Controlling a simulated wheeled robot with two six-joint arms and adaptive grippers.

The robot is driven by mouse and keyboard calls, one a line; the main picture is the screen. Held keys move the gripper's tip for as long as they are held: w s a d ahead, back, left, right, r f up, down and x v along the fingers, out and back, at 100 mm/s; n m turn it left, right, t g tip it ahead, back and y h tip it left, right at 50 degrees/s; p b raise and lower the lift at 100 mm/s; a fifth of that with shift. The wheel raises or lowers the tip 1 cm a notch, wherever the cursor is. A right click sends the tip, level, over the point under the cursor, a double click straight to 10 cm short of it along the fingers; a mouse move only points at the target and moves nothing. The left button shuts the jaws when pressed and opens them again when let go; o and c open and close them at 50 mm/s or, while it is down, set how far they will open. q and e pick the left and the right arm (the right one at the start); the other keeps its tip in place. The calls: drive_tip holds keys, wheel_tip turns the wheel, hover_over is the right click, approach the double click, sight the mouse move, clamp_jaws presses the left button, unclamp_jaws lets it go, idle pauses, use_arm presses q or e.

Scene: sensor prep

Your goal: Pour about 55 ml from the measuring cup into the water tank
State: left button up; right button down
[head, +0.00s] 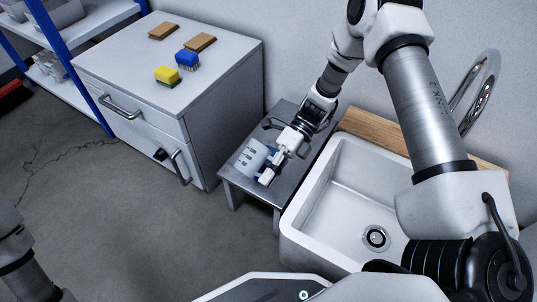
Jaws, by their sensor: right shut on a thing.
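The measuring cup (250,157) is pale and translucent with dark scale marks. It is over the small grey metal side table (238,180), left of the sink. My right gripper (270,168) is shut on the cup at its right side and hides part of it. The cup looks somewhat tilted; its liquid level and whether it touches the table cannot be told. A bit of blue shows beside the fingers, too small to identify. I cannot make out a water tank. My left gripper is out of view; only part of that arm shows at lower left.
A white sink (330,200) with a drain and a curved faucet (482,90) is at right, with a wooden board (375,132) behind it. A blue-framed shelf (62,50) stands further left.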

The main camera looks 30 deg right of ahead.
drive_tip(key=shift+w+d, duration=0.1)
drive_tip(key=shift+d, duration=0.25)
drive_tip(key=shift+f+g+y+b, duration=0.3)
drive_tip(key=shift+y+b, duration=0.15)
drive_tip(key=shift+y, duration=0.15)
idle(0.5)
drive_tip(key=shift+r+y, duration=0.3)
drive_tip(key=shift+y, duration=0.1)
drive_tip(key=shift+w+d+r+g+y+b, duration=0.1)
drive_tip(key=shift+r+g+y+b, duration=0.1)
drive_tip(key=shift+g+y+b, duration=0.15)
idle(0.5)
